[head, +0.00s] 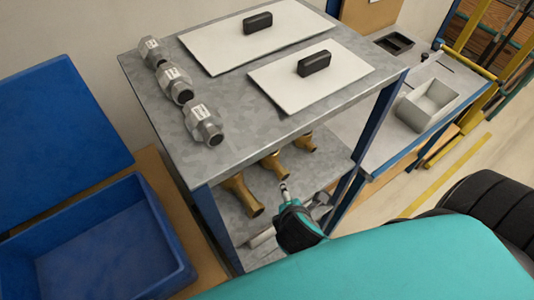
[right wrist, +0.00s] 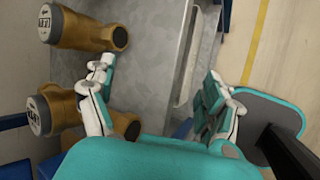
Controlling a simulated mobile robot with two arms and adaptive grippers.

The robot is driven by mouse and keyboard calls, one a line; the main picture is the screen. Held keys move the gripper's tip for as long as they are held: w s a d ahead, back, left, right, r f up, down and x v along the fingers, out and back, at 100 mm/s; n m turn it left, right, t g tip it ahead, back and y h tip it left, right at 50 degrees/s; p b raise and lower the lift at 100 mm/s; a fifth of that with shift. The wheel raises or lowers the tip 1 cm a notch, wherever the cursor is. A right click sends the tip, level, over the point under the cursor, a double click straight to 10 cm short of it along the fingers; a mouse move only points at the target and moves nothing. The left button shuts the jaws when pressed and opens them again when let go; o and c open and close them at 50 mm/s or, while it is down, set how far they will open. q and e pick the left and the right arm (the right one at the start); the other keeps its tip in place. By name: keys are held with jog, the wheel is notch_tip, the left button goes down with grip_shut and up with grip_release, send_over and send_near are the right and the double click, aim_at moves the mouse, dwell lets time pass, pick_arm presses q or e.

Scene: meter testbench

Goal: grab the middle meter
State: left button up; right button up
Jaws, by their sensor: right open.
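Three silver meters stand in a row on the left of the bench top, the middle one (head: 174,84) between the other two. Three brass meters lie on the shelf below, the middle one (head: 275,165) between its neighbours. My right gripper (head: 287,197) is near the front of that shelf, its body partly hidden by my teal arm. In the right wrist view, my right gripper (right wrist: 160,92) is open and empty. Its left finger is close to two brass meters, an upper one (right wrist: 85,30) and a lower one (right wrist: 78,112). My left gripper is out of view.
The metal bench top (head: 235,120) carries two white panels (head: 285,90) with black handles. Blue bins (head: 100,250) stand at the left. A blue bench post (head: 375,120) rises right of the shelf. A grey tray (head: 428,102) sits on a side table.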

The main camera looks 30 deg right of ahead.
jog(key=w+a+r+n+t+h+p, duration=0.1)
jog(key=w+a+r+n+t+h, duration=0.2)
jog(key=r+n, duration=0.75)
jog(key=n+t+y, duration=0.1)
jog(key=n+t, duration=0.1)
jog(key=n, duration=0.1)
send_near(270, 160)
jog(key=x, duration=0.4)
jog(key=shift+w+r, duration=0.15)
jog(key=shift+r, duration=0.15)
jog(key=shift+w+d+f+g+b, duration=0.15)
jog(key=shift+w+d+f+b, duration=0.15)
jog(key=shift+w+f+b, duration=0.2)
jog(key=shift+w+d+f+g+b, duration=0.15)
jog(key=shift+w+d+f+b, duration=0.15)
jog(key=shift+w+f+b, duration=0.25)
jog(key=shift+w+d+b, duration=0.25)
jog(key=shift+w+b, duration=0.15)
jog(key=shift+w, duration=0.15)
jog(key=b+x, duration=0.4)
jog(key=b, duration=0.1)
jog(key=shift+w+d+f+b, duration=0.15)
jog(key=shift+w+b, duration=0.2)
jog(key=shift+w, duration=0.2)
pick_arm(q)
notch_tip(270, 160, down, 7)
jog(key=a, duration=0.1)
jog(key=shift+a, duration=0.15)
